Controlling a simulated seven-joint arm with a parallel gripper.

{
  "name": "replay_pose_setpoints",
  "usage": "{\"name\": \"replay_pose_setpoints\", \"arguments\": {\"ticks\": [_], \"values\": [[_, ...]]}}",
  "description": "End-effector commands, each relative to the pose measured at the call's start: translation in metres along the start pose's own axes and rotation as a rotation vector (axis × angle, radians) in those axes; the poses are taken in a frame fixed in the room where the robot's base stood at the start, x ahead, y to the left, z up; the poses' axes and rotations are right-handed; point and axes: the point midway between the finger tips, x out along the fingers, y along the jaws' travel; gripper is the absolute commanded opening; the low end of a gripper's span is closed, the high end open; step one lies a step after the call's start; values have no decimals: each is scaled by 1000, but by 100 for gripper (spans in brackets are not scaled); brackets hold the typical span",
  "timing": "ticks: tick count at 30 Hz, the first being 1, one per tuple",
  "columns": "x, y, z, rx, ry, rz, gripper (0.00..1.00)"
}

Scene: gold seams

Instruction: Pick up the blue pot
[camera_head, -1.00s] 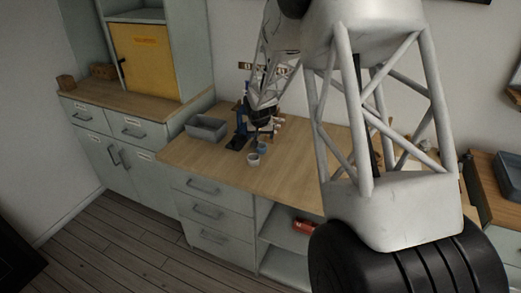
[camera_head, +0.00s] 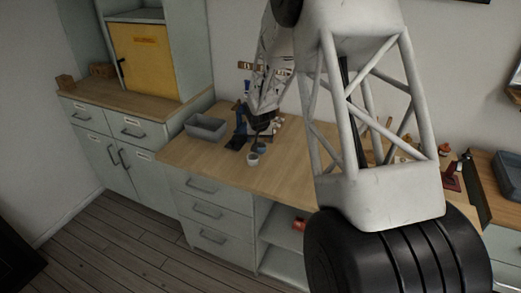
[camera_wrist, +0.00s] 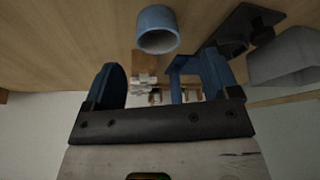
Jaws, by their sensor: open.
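The blue pot (camera_head: 259,148) stands on the wooden worktop, just behind a white pot (camera_head: 252,160). My gripper (camera_head: 262,126) is above and slightly behind the blue pot in the head view, apart from it. In the wrist view the blue pot (camera_wrist: 157,30) shows at the top middle with its round opening visible. My gripper (camera_wrist: 161,65) is open there, its blue fingers at left and right with nothing between them. The blue pot appears beyond the fingertips, roughly centred on the gap. The white pot does not show in the wrist view.
A blue stand with a black base (camera_head: 236,142) is close left of the pot; the base (camera_wrist: 240,32) also shows in the wrist view. A grey bin (camera_head: 206,127) is further left. Small pale items lie behind. The worktop's front edge is near the white pot.

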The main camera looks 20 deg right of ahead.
Motion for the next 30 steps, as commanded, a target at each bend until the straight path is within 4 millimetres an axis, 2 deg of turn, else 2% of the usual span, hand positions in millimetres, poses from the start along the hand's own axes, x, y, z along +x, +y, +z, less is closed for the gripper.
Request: {"name": "replay_pose_setpoints", "arguments": {"ticks": [13, 30], "values": [[5, 0, 0, 0, -1, 0, 81], [50, 2, 0, 1, 0, -1, 81]]}}
